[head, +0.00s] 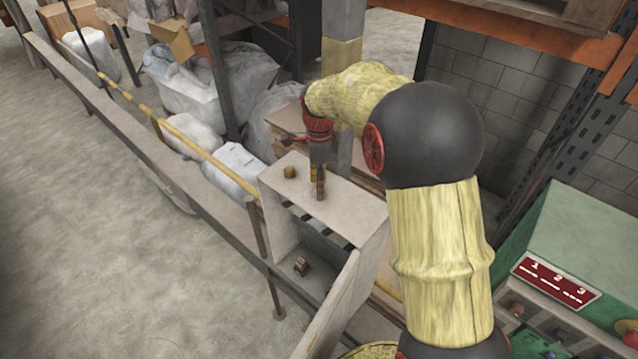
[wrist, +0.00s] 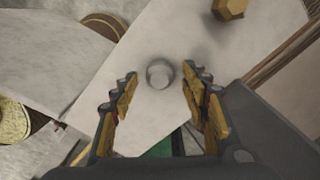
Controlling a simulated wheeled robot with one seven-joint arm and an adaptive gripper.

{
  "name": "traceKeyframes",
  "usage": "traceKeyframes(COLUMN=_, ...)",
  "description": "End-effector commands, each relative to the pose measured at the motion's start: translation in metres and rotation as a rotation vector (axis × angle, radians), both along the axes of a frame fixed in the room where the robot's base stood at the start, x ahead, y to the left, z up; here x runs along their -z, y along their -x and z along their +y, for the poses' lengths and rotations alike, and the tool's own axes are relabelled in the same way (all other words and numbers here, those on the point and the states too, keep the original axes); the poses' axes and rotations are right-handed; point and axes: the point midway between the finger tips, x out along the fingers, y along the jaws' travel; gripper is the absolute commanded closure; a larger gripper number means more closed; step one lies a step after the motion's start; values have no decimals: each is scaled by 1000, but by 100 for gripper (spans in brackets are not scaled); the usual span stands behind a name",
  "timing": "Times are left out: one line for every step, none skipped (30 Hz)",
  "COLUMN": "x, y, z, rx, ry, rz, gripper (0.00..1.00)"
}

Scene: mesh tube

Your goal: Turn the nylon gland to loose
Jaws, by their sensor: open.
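A small round grey fitting (wrist: 159,73), which looks like the nylon gland, stands on the pale top of a box (head: 348,203). In the wrist view it lies between my fingertips, with a gap on each side. My gripper (wrist: 159,82) is open and points down at it. In the head view my gripper (head: 319,186) is over the middle of the box top, and it hides the grey fitting. A brass-coloured hexagonal fitting (head: 290,172) stands to its left on the same top; it also shows at the upper edge of the wrist view (wrist: 229,8).
The box front is open, with dark slots or clips (head: 315,225) along its upper edge and a small red-and-dark item (head: 301,266) inside. A green unit (head: 590,235) labelled 1 2 3 stands at right. White sacks (head: 235,165) lie behind a yellow rail (head: 205,153).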

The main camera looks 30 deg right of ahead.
Motion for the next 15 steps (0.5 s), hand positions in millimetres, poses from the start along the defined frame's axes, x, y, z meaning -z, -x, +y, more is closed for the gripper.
traceKeyframes(x=3, y=0, z=0, rx=0, ry=0, rz=0, gripper=54)
traceKeyframes(x=4, y=0, z=0, rx=0, ry=0, rz=0, gripper=54)
traceKeyframes(x=5, y=0, z=0, rx=0, ry=0, rz=-1, gripper=54)
traceKeyframes(x=6, y=0, z=0, rx=0, ry=0, rz=-1, gripper=54)
traceKeyframes(x=6, y=0, z=0, rx=-1, ry=0, rz=-1, gripper=54)
traceKeyframes(x=6, y=0, z=0, rx=-1, ry=0, rz=-1, gripper=54)
traceKeyframes(x=6, y=0, z=0, rx=-1, ry=0, rz=-1, gripper=54)
traceKeyframes(x=6, y=0, z=0, rx=-1, ry=0, rz=-1, gripper=54)
traceKeyframes(x=6, y=0, z=0, rx=-1, ry=0, rz=-1, gripper=54)
traceKeyframes(x=6, y=0, z=0, rx=-1, ry=0, rz=-1, gripper=54)
traceKeyframes(x=6, y=0, z=0, rx=-1, ry=0, rz=-1, gripper=55)
traceKeyframes(x=6, y=0, z=0, rx=-1, ry=0, rz=-1, gripper=57)
traceKeyframes(x=6, y=0, z=0, rx=-1, ry=0, rz=-1, gripper=59)
traceKeyframes(x=6, y=0, z=0, rx=-1, ry=0, rz=-1, gripper=60)
traceKeyframes(x=6, y=0, z=0, rx=-1, ry=0, rz=-1, gripper=63)
